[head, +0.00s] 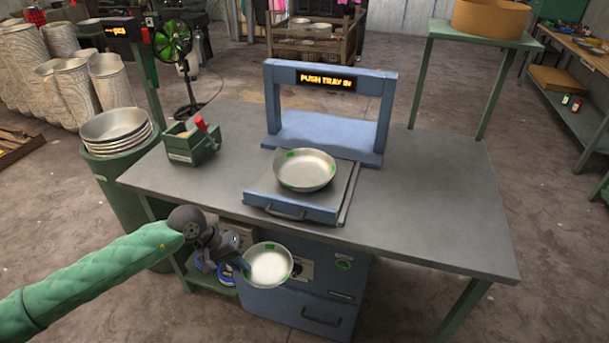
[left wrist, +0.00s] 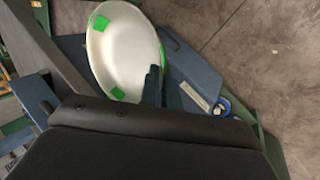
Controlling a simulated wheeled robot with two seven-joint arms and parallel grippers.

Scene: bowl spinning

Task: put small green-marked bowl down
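The small green-marked bowl (head: 269,266) is a shallow metal bowl with green patches on its rim. It hangs in front of the table's front edge, low beside the blue cabinet. My left gripper (head: 240,264) is shut on its left rim. In the left wrist view the bowl (left wrist: 124,50) is tilted, with a dark finger (left wrist: 152,86) at its rim; the other finger is hidden. A second bowl with green marks (head: 305,171) sits upright on the blue pull-out tray (head: 290,207) on the table. My right gripper is not in view.
A blue frame (head: 331,78) reading "PUSH TRAY IN" stands behind the tray. A green box with a red knob (head: 192,142) stands at the table's left. Stacked bowls (head: 117,128) top a green barrel. The right of the grey table (head: 440,200) is clear.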

